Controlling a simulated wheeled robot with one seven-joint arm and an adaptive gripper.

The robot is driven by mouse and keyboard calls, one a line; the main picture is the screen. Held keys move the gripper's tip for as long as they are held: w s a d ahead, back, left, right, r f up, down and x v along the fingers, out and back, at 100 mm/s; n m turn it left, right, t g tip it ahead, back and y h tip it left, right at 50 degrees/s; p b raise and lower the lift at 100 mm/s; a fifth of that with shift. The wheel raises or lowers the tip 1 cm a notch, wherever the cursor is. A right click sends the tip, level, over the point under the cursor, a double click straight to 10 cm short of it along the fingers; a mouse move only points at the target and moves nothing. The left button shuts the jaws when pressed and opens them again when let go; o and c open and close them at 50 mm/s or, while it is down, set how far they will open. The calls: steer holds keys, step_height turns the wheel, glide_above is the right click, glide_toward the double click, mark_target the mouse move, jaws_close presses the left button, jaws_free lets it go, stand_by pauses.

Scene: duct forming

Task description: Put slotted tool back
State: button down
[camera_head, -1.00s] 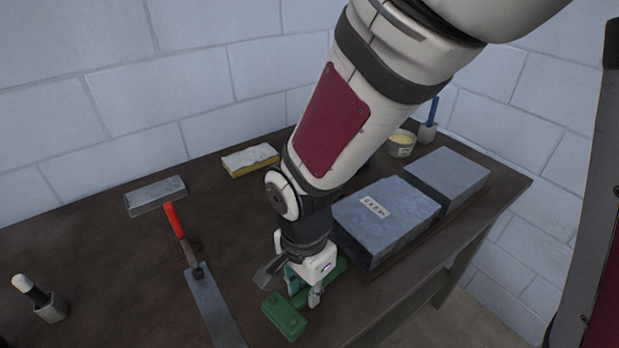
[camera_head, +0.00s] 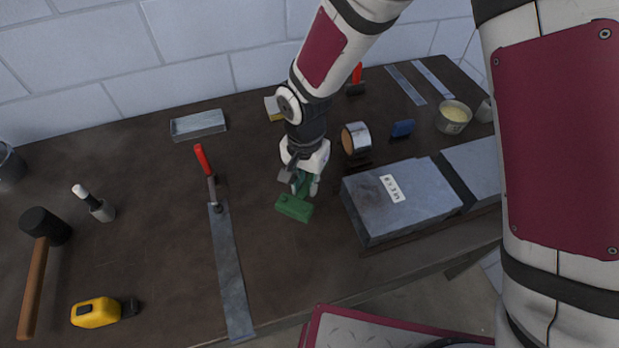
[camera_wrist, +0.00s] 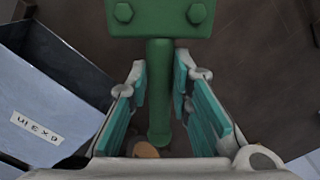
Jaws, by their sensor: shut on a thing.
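The slotted tool is green, with a block-shaped head (camera_head: 294,207) carrying two bolts and a round handle. My gripper (camera_head: 305,187) is over it near the middle of the table and shut on the handle. In the wrist view the handle (camera_wrist: 160,85) runs between the teal-padded fingers of my gripper (camera_wrist: 160,75), and the head (camera_wrist: 160,18) is beyond the fingertips. The tool is at or close above the tabletop; I cannot tell whether it touches. My gripper hides part of the handle in the head view.
A grey labelled block (camera_head: 400,205) stands close to the right. A long metal strip (camera_head: 230,275) and red-handled tool (camera_head: 204,162) lie left. A mallet (camera_head: 42,245) and yellow tape measure (camera_head: 97,312) lie far left.

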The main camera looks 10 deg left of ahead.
mark_target(306, 186)
steer(key=shift+f+b, duration=1.35)
steer(key=shift+f, duration=1.45)
steer(key=shift+f, duration=0.6)
steer(key=c, duration=1.4)
jaws_free()
steer(key=shift+o, duration=0.2)
step_height(306, 186, up, 12)
